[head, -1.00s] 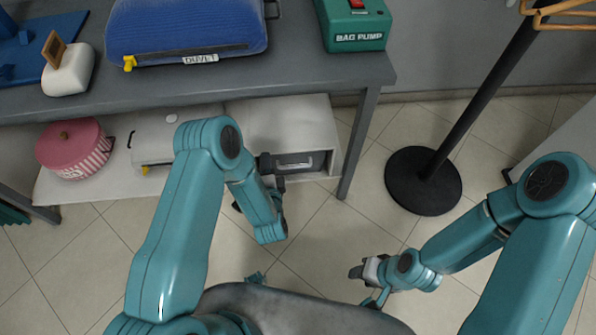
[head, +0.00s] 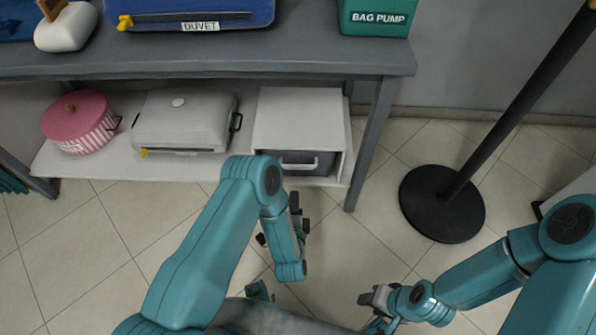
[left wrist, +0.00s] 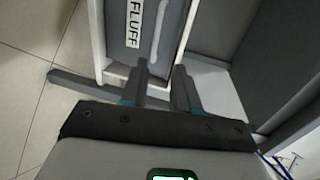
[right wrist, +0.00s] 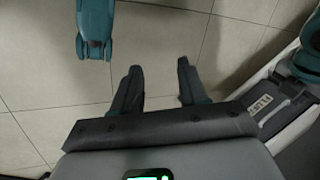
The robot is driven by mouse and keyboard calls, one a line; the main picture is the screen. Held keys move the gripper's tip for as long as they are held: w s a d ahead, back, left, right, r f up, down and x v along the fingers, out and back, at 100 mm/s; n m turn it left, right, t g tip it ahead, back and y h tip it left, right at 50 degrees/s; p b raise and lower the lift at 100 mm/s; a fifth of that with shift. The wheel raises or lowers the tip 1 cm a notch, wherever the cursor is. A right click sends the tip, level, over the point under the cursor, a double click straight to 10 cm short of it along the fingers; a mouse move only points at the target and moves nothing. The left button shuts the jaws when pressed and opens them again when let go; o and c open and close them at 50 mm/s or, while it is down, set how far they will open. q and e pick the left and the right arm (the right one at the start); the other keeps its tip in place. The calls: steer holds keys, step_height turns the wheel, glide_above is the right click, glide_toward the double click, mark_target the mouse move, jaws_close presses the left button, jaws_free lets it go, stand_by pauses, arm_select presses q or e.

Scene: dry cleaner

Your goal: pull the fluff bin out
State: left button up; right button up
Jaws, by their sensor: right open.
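The fluff bin (head: 310,160) is a grey drawer with a pale bar handle, set in a white housing on the low shelf. My left arm hides its left part in the head view. It looks seated in its housing. In the left wrist view its front (left wrist: 124,45) shows with a FLUFF label and the handle alongside. My left gripper (head: 298,212) is in front of and below the bin. In the left wrist view its fingers (left wrist: 162,80) are apart, with nothing seen held. My right gripper (head: 372,300) is open and empty over the floor (right wrist: 160,88), away from the bin.
A grey table (head: 300,62) stands over the low shelf (head: 70,168), its leg (head: 370,145) right of the bin. A pink striped pot (head: 78,125) and a grey case (head: 183,122) stand left. A black stand base (head: 440,203) is right. Floor before the shelf is clear.

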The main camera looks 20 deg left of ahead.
mark_target(296, 166)
arm_select(q)
steer(key=b+x, duration=0.2)
steer(key=x, duration=0.3)
steer(key=b+x, duration=0.1)
steer(key=x, duration=0.5)
steer(key=b+x, duration=0.2)
steer(key=x, duration=0.3)
steer(key=shift+w+a+f+b, duration=0.1)
steer(key=shift+w+f+b, duration=0.05)
steer(key=shift+f+b, duration=0.2)
jaws_close()
